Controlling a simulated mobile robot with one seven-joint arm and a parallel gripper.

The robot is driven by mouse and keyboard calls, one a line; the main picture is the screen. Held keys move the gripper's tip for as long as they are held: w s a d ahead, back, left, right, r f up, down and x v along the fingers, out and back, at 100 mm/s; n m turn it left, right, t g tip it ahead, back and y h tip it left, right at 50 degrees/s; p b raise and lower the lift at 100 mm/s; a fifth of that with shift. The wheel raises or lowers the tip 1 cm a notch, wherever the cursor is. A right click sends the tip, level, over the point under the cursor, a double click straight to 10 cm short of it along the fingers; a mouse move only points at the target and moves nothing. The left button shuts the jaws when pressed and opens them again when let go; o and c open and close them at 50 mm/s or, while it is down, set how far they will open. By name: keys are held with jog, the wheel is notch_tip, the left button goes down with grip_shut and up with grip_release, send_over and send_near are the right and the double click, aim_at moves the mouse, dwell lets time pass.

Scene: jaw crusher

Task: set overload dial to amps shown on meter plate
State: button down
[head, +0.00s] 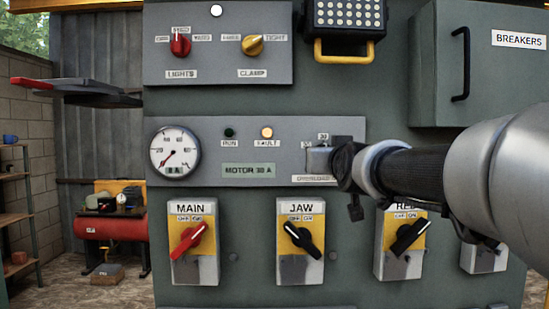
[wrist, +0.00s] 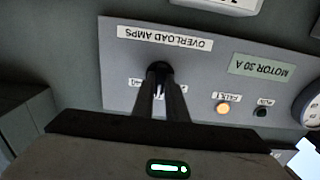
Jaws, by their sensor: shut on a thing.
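My gripper (wrist: 161,88) is shut on this dial, one finger on each side. In the head view my gripper (head: 320,158) covers the dial, and only scale marks around it show. The dial's pointer and exact setting cannot be read. The meter plate (head: 249,170) appears to read MOTOR 30 A. The round meter (head: 175,152) is left of it, its needle toward the lower left.
An amber FAULT lamp (head: 267,132) is lit; the green RUN lamp (head: 229,132) looks dark. Below are the MAIN (head: 188,240), JAW (head: 301,242) and another rotary switch (head: 405,240). A BREAKERS box (head: 480,75) and yellow-handled lamp unit (head: 343,25) stand above my arm.

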jog(key=c, duration=1.8)
grip_release()
jog(key=shift+o, duration=0.2)
jog(key=s, duration=1.7)
jog(key=shift+s+b, duration=0.2)
jog(key=shift+b, duration=0.1)
